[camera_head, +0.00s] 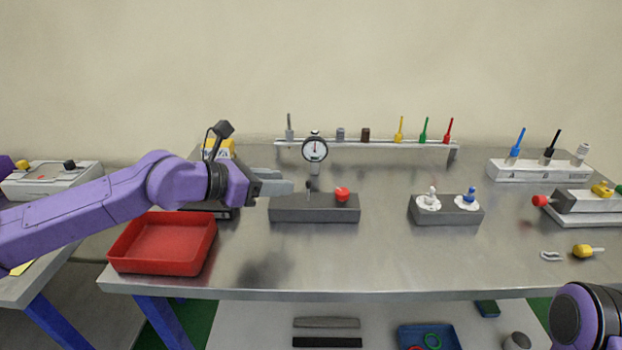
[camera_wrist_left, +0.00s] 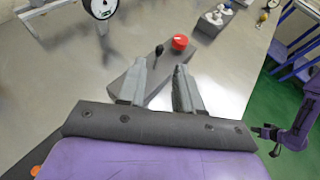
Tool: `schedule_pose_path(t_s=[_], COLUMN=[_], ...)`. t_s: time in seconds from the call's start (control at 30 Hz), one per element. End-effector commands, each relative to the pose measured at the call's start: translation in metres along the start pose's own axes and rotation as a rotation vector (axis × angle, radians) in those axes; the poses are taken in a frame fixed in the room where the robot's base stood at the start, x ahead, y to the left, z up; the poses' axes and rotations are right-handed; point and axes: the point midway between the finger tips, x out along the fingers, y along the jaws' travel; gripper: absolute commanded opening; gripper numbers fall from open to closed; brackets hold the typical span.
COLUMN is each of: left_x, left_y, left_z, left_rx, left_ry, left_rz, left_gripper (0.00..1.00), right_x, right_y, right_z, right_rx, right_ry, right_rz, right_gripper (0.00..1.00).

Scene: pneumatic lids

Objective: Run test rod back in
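My left gripper (camera_head: 275,186) is left of and close to a dark grey block (camera_head: 314,212) with a thin black-tipped pin (camera_head: 308,187) and a red knob (camera_head: 342,195). In the left wrist view its two grey fingers (camera_wrist_left: 158,88) are apart with nothing gripped between them. The black-tipped pin (camera_wrist_left: 158,50) and red knob (camera_wrist_left: 180,42) stand beyond the fingertips. I cannot tell which part is the test rod. My right arm is at the lower right in the head view; in the left wrist view its dark end (camera_wrist_left: 266,131) is too small to read.
A dial gauge (camera_head: 315,148) stands behind the block. A red tray (camera_head: 163,244) sits at the left front. A block with white and blue pieces (camera_head: 447,215) is to the right. A rack (camera_head: 366,144) of coloured tools runs along the back. The centre front is clear.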

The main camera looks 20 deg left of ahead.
Motion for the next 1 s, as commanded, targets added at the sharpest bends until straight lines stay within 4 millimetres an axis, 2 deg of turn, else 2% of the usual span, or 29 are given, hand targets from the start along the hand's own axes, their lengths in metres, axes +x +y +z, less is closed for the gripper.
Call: schedule_pose_path(t_s=[0.2,0.4,0.53,0.77,0.87,0.9,1.0], left_x=[0.047,0.078,0.086,0.086,0.086,0.086,0.086], left_y=[0.000,0.000,-0.001,-0.001,-0.001,-0.001,-0.001], left_z=[-0.004,-0.003,-0.001,0.000,0.000,0.000,0.000], left_rx=[0.003,0.001,0.000,0.000,0.000,0.000,0.000], left_ry=[0.008,0.004,0.001,0.001,0.001,0.001,0.001], left_rz=[0.001,-0.001,-0.002,-0.002,-0.002,-0.002,-0.002], left_gripper=[0.35,0.35,0.35,0.35,0.05,0.00,0.00], right_x=[0.005,0.010,0.011,0.010,0.010,0.010,0.010], right_y=[0.000,-0.001,-0.001,-0.001,-0.001,-0.001,-0.001], right_z=[0.002,0.004,0.004,0.004,0.004,0.004,0.004], right_rx=[0.000,0.000,0.000,0.000,0.000,0.000,0.000], right_ry=[0.000,0.000,0.000,0.000,0.000,0.000,0.000], right_rz=[0.000,0.000,0.000,0.000,0.000,0.000,0.000], right_gripper=[0.00,0.00,0.00,0.00,0.00,0.00,0.00])
